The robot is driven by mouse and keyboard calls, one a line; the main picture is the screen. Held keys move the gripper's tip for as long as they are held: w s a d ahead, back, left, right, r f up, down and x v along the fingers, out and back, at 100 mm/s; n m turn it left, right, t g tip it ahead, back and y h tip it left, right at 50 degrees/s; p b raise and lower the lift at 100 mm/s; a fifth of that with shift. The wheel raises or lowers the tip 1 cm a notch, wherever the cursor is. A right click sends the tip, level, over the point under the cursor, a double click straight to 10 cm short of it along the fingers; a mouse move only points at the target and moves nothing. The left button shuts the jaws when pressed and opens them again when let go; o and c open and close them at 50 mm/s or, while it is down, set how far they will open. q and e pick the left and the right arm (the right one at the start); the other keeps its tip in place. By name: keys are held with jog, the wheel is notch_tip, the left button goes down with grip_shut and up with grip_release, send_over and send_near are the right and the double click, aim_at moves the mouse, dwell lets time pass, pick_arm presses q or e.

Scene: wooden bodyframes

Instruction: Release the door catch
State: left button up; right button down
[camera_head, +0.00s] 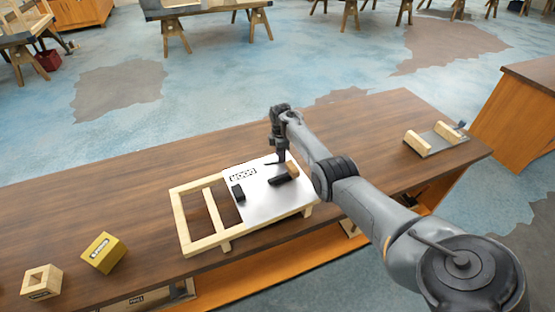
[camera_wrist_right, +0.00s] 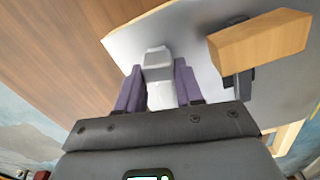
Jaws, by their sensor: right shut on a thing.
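The door is a light grey metal panel (camera_head: 270,208) marked DOOR, lying on a pale wooden frame (camera_head: 190,220) on the bench. A wooden-handled dark lever (camera_head: 281,179) sits on the panel; its wooden block shows large in the right wrist view (camera_wrist_right: 260,40). A small black block (camera_head: 238,192) is near the panel's left edge. My right gripper (camera_head: 279,159) is at the panel's far edge. In the wrist view its purple fingers (camera_wrist_right: 159,84) are shut on a light grey catch (camera_wrist_right: 158,62). In the head view the catch is hidden by the gripper. My left gripper is out of view.
The brown bench top (camera_head: 120,210) has free room left and beyond the frame. A yellow box (camera_head: 104,253) and a small wooden block with an opening (camera_head: 41,282) stand at the left. A metal plate with wooden bars (camera_head: 436,138) lies at the right end.

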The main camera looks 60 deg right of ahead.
jog(key=n+b, duration=0.1)
jog(key=b, duration=0.2)
jog(key=shift+w+d+f+n, duration=0.3)
jog(key=shift+w+d+n, duration=0.05)
jog(key=shift+w+n, duration=0.05)
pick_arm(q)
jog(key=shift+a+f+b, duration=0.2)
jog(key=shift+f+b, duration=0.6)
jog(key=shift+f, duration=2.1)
pick_arm(e)
jog(key=shift+w+d+r+n, duration=0.15)
jog(key=shift+r+n, duration=0.05)
jog(key=shift+n, duration=0.3)
jog(key=c, duration=0.8)
grip_release()
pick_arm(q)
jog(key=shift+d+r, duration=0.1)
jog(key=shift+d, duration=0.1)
pick_arm(e)
jog(key=shift+r, duration=0.1)
